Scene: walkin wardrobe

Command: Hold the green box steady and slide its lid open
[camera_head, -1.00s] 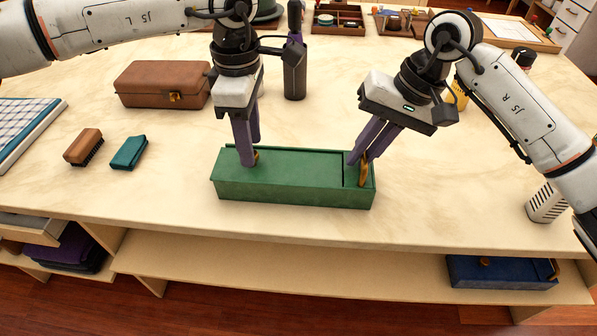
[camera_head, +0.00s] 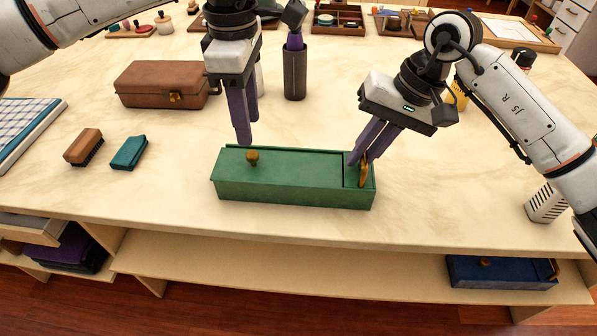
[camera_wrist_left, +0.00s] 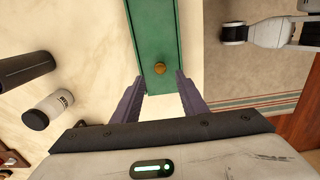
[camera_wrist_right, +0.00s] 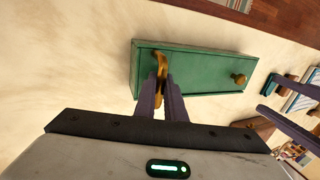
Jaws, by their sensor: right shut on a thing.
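The green box (camera_head: 290,190) lies lengthwise near the front of the table. Its flat green lid (camera_head: 300,165) carries a round brass knob (camera_head: 252,158) near the left end. The lid's right edge lies short of the box's right end. My left gripper (camera_head: 245,135) is open and empty, above and behind the knob; the left wrist view shows the knob (camera_wrist_left: 159,69) ahead, between the spread fingers. My right gripper (camera_head: 361,160) is shut on the brass handle (camera_head: 364,172) at the box's right end, also seen in the right wrist view (camera_wrist_right: 161,68).
A brown case (camera_head: 163,84) stands behind the box at left. A brown brush (camera_head: 83,147) and a teal block (camera_head: 129,152) lie to its left. A blue box (camera_head: 500,271) sits on the lower shelf. The table front is clear.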

